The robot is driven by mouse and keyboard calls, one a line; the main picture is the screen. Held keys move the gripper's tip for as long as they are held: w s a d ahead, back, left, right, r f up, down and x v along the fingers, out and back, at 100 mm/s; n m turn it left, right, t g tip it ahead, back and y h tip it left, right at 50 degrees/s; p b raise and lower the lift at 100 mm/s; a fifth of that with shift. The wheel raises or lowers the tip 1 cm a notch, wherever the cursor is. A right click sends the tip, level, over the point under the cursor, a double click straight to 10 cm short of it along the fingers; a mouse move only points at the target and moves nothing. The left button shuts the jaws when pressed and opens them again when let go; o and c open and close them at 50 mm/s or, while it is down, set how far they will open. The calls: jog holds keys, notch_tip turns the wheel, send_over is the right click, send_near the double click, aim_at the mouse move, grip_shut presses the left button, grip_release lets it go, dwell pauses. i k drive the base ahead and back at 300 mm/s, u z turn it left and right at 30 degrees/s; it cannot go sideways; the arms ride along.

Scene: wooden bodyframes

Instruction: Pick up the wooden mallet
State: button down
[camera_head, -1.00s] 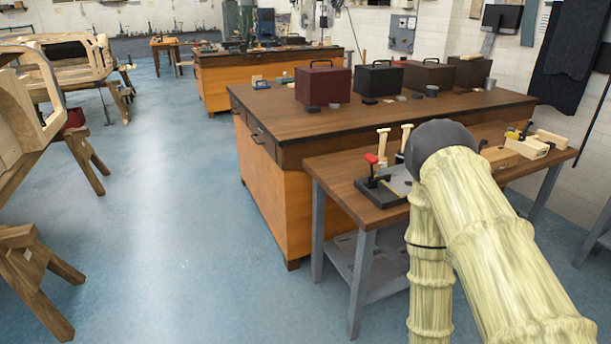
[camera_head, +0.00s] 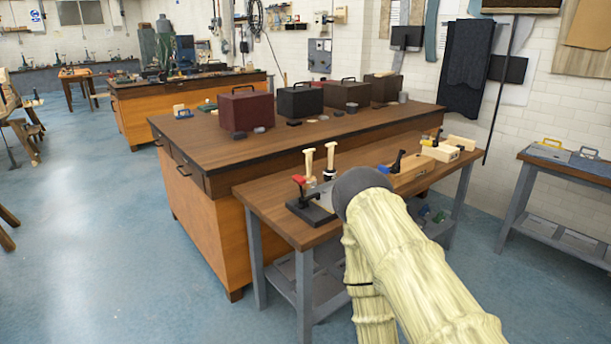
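On the narrow bench (camera_head: 255,195), two pale wooden upright pieces stand near the back left. The left wooden piece (camera_head: 308,163) and the right wooden piece (camera_head: 331,157) have slightly wider tops. They look like tool handles or small mallets, but I cannot tell which, if either, is the mallet. My arm, in a cream sleeve with a dark round joint, reaches across the lower middle and hides part of the bench. My gripper is not in view.
A dark clamp tool with a red knob (camera_head: 299,180) sits at the bench's left end. Wooden planes (camera_head: 440,151) lie at its right end. Behind stands a large workbench (camera_head: 210,155) with a maroon case (camera_head: 246,111) and black case (camera_head: 300,101). Blue floor (camera_head: 110,240) is clear at left.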

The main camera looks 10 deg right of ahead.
aim_at(311, 182)
jog(key=z, duration=2.3)
jog(key=i, duration=0.85)
jog(key=u, duration=2.95)
